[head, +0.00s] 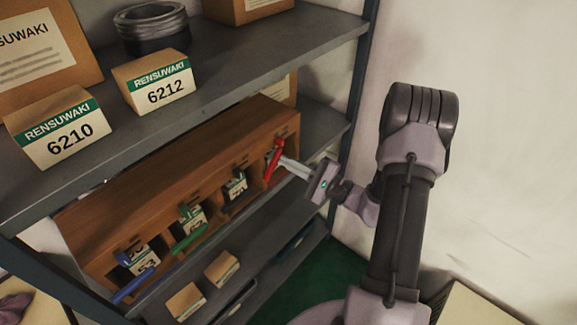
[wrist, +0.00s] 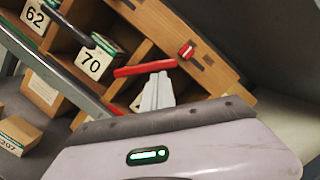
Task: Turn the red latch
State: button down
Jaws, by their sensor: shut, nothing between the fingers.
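The red latch (head: 274,160) is at the right end of the wooden cubby unit on the middle shelf. In the head view it is a tilted bar. In the wrist view its red bar (wrist: 140,70) lies nearly level across the picture, with a separate red piece (wrist: 187,51) on the wood above and right. My gripper (head: 284,162) is shut and empty, its fingertips right at the latch. In the wrist view the gripper's fingertips (wrist: 160,80) come up to the bar's right part; I cannot tell whether they touch it.
The wooden unit (head: 170,160) also has a green latch (head: 190,240) and a blue latch (head: 133,287), with small labelled boxes in its compartments. The upper shelf (head: 235,65) overhangs it. A shelf post (head: 362,75) stands to the right. Small boxes (head: 222,268) sit on the shelf below.

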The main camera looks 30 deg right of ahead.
jog(key=shift+s+a+r+n+g+b, duration=0.2)
jog(key=shift+a+r+n+b, duration=0.25)
jog(key=shift+n+b, duration=0.4)
jog(key=shift+s+a+r+n+g+b, duration=0.1)
jog(key=shift+a+r+n+g+b, duration=0.25)
jog(key=shift+n+b, duration=0.5)
jog(key=shift+s+a+r+n+g+b, duration=0.15)
jog(key=shift+a+r+n+b, duration=0.3)
jog(key=shift+n+b, duration=0.4)
jog(key=shift+r, duration=0.15)
